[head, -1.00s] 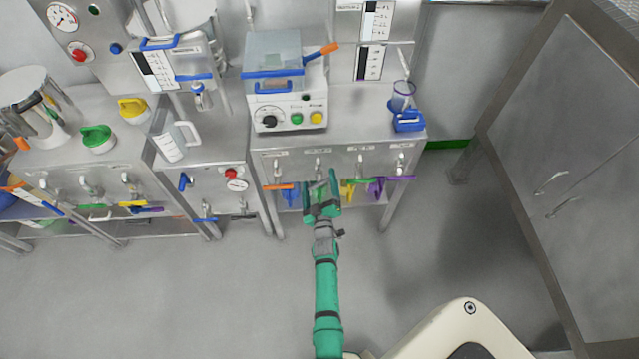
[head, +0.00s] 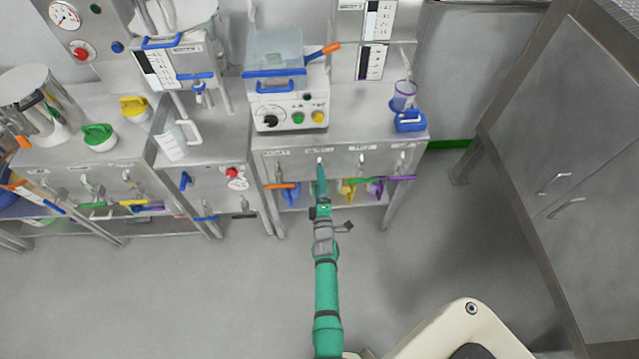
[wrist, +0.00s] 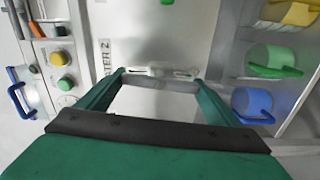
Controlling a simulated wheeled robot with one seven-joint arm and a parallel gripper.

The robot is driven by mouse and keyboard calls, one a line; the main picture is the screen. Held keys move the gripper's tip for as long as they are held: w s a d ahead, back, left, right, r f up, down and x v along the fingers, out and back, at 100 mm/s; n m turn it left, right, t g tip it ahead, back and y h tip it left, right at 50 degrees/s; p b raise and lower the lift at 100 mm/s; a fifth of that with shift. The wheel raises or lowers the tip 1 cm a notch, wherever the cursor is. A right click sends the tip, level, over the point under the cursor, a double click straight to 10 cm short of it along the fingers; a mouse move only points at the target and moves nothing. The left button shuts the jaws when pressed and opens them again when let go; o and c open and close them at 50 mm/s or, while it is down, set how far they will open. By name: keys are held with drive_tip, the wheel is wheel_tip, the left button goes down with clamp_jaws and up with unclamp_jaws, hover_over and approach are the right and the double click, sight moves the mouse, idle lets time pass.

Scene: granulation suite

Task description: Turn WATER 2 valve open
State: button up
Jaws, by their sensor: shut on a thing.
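The WATER 2 valve (head: 320,162) is on the steel front panel of the middle right bench. In the wrist view its pale handle (wrist: 160,71) spans crosswise between my fingertips, beside a partly covered label (wrist: 105,55) ending in "TER 2". My gripper (head: 321,178) is shut on the handle, one green finger at each end. The head view shows the gripper edge-on, hiding most of the valve below its top. I cannot tell the handle's exact angle.
Similar valves stand on either side, at the left (head: 278,170) and right (head: 361,160). A boxy machine (head: 288,110) stands on the bench above. The floor in front is clear.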

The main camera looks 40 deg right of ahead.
drive_tip(key=shift+f+n, duration=0.1)
drive_tip(key=shift+n, duration=0.5)
drive_tip(key=o, duration=0.9)
drive_tip(key=v, duration=1)
drive_tip(key=shift+s+a, duration=0.2)
drive_tip(key=shift+s, duration=0.15)
